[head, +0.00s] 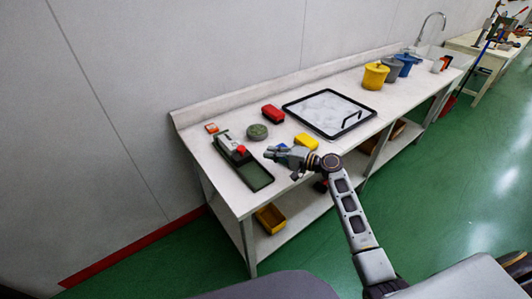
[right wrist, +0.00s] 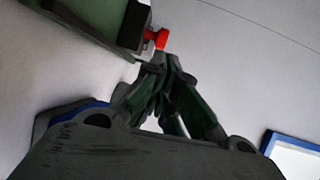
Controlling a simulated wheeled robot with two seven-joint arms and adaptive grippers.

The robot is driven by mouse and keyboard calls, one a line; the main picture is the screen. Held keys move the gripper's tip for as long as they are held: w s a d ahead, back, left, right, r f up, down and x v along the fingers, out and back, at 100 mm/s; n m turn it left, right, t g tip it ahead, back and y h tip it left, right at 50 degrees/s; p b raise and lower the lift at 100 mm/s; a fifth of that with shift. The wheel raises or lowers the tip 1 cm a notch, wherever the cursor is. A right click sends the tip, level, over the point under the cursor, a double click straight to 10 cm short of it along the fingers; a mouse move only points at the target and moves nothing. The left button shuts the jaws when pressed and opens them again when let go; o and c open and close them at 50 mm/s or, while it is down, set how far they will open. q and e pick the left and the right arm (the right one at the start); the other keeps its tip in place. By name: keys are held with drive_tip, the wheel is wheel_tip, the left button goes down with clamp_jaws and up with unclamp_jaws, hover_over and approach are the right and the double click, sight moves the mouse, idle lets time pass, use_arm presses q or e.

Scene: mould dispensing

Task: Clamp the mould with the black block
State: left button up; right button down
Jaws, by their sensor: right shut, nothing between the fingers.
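A long green tray-like base (head: 258,179) lies on the near left part of the white bench. On its upper half sits a mould-like assembly (head: 228,143) with pale and dark parts and a red knob (head: 241,149) at its near end. In the right wrist view a black block (right wrist: 133,25) carries the red knob (right wrist: 155,39) on a short stem. My right gripper (head: 267,154) is shut and empty, just right of the knob. In the right wrist view its fingertips (right wrist: 162,63) come together just below the knob, without a clear grip on it. My left gripper is out of view.
A round green dish (head: 257,132), a red box (head: 272,114) and a yellow box (head: 306,141) stand close by on the bench. A black-framed panel (head: 288,107) with a handle lies to the right. Yellow (head: 375,77) and blue (head: 408,64) containers stand farther back. A yellow bin (head: 270,218) is on the lower shelf.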

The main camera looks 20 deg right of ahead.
drive_tip(key=v, duration=0.4)
drive_tip(key=shift+s+d, duration=0.15)
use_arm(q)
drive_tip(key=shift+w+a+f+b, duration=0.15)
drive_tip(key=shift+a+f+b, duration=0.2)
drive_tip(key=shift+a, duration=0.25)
use_arm(e)
drive_tip(key=shift+s+d+r, duration=0.1)
drive_tip(key=shift+s+d, duration=0.3)
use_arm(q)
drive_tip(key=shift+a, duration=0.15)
